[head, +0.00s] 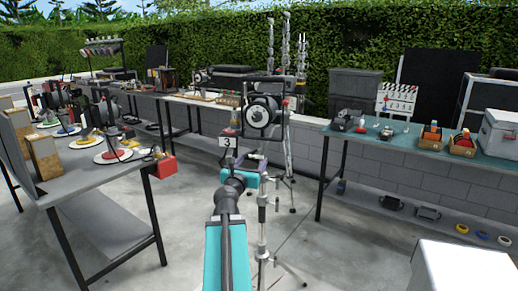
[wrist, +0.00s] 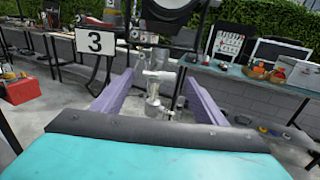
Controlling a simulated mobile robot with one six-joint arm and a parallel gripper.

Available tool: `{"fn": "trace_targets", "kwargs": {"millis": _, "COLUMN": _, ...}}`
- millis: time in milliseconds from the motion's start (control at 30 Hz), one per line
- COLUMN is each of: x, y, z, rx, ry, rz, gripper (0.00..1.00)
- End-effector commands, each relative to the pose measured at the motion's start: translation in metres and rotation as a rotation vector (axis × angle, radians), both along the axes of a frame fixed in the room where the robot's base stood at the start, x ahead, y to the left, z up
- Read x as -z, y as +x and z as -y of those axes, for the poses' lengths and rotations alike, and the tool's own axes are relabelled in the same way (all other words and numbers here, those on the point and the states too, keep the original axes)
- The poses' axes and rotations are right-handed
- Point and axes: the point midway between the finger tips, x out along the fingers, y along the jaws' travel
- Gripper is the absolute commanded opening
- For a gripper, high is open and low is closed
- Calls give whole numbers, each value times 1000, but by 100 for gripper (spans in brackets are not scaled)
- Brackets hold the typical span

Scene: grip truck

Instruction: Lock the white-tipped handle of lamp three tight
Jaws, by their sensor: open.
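Lamp three (head: 262,115) is a round lamp head on a metal stand, with a white card marked 3 (head: 227,142) hanging beside it. In the wrist view the card (wrist: 95,41) is at the upper left, and the lamp's lower edge (wrist: 172,10) is cut off at the top. A pale, whitish handle-like bar (wrist: 160,75) sticks out of the silver stand fitting (wrist: 153,95) below the lamp. It looks like the white-tipped handle. My gripper (wrist: 157,88) is open, its purple fingers to the left and right of this fitting. I cannot tell whether they touch it.
A green-topped table (head: 385,140) with a clapperboard (head: 397,98) and small crates stands at right. A white box top (head: 462,270) is at the lower right. Stand legs spread on the concrete floor.

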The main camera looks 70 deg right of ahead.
Motion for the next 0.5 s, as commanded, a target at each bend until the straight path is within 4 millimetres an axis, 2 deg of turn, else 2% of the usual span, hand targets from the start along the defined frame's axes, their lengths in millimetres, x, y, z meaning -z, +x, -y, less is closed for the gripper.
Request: {"fn": "trace_targets", "kwargs": {"millis": 500, "x": -2, "y": 2, "z": 20, "rx": -2, "ry": 3, "rz": -1, "gripper": 66}}
